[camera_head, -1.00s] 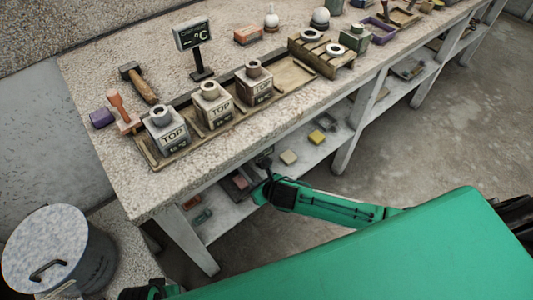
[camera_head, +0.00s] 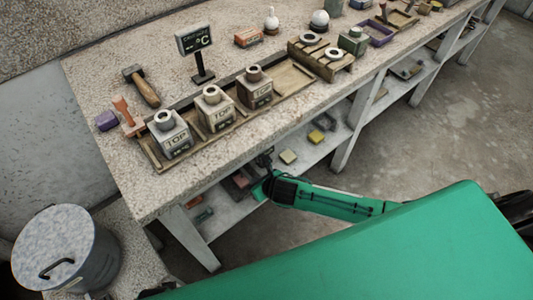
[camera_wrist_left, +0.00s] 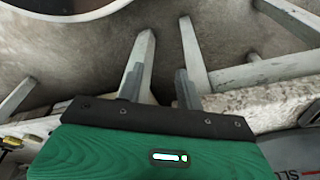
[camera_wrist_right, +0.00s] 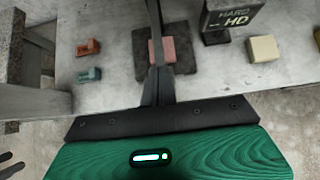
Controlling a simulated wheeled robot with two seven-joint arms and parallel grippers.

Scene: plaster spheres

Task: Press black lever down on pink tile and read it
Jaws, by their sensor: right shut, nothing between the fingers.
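The pink tile (camera_wrist_right: 168,50) lies on a dark plate (camera_wrist_right: 185,62) on the lower shelf; it also shows in the head view (camera_head: 241,181). A narrow dark bar, seemingly the black lever (camera_wrist_right: 154,30), runs over the tile. My right gripper (camera_wrist_right: 157,78) is shut and empty at the near end of this bar, overlapping it in view; I cannot tell whether they touch. A dark display marked HARD HD (camera_wrist_right: 232,18) stands right of the plate. My left gripper (camera_wrist_left: 158,85) is open and empty, away from the shelf tiles.
Red (camera_wrist_right: 88,47) and teal (camera_wrist_right: 90,74) tiles lie left on the shelf; a cream tile (camera_wrist_right: 263,48) lies right. The tabletop (camera_head: 110,75) above holds three TOP blocks in a wooden tray (camera_head: 152,155), a hammer (camera_head: 143,86) and a °C display (camera_head: 194,40). A lidded bin (camera_head: 80,262) stands lower left.

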